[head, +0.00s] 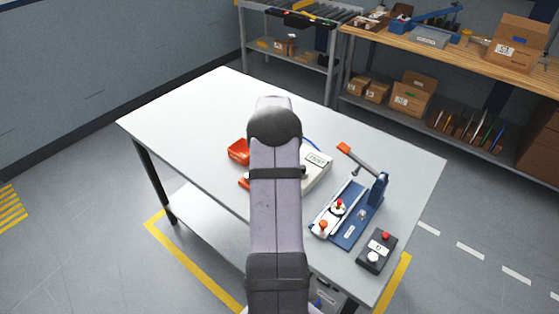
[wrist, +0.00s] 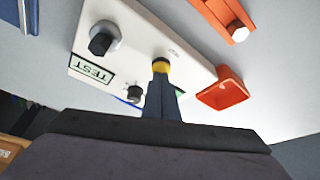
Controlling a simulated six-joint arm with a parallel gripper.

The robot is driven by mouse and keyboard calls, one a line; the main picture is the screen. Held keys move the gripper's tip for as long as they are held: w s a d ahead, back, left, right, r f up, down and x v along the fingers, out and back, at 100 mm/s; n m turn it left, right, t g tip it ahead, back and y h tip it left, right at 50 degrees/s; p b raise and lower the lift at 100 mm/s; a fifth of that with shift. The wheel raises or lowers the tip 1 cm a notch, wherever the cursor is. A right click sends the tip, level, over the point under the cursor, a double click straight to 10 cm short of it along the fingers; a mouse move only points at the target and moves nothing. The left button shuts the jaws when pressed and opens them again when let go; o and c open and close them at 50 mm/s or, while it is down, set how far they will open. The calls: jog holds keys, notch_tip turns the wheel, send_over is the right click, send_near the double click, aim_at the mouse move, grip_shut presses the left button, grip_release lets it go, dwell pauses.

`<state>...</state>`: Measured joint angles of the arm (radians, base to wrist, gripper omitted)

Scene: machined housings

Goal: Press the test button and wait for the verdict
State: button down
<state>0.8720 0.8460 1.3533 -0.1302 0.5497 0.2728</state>
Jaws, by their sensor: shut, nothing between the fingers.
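The white test box (wrist: 125,30) lies below my gripper in the wrist view, with a TEST label (wrist: 91,69) on it. A dark round cap on a grey ring (wrist: 103,40) and a smaller dark knob (wrist: 133,93) stand on its face. I cannot tell whether the tips touch the box. In the head view my arm covers the gripper and much of the test box (head: 319,176). No lit verdict lamp is visible.
An orange tray (wrist: 225,88) and an orange part with a shiny bolt (wrist: 238,32) lie beside the box. A blue clamp fixture (head: 352,225) with a raised handle and a black button box (head: 377,251) stand to the right. The table's far left (head: 190,110) is clear.

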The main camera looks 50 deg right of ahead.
dwell(0.3)
jog(key=shift+r+p, duration=1.55)
jog(key=shift+r, duration=0.7)
jog(key=shift+w+a, duration=0.1)
jog(key=shift+a, duration=0.1)
jog(key=a+r+n+y, duration=0.1)
jog(key=a+r+n, duration=0.15)
jog(key=a, duration=1.25)
jog(key=a+r+n+y, duration=0.2)
jog(key=a+n, duration=0.2)
jog(key=a, duration=1)
jog(key=s+a+n+g+y, duration=0.1)
jog(key=s+a+n, duration=0.4)
jog(key=s+a, duration=1.1)
jog(key=shift+a+f+g, duration=0.4)
jog(key=shift+a+g, duration=0.3)
jog(key=shift+a, duration=0.4)
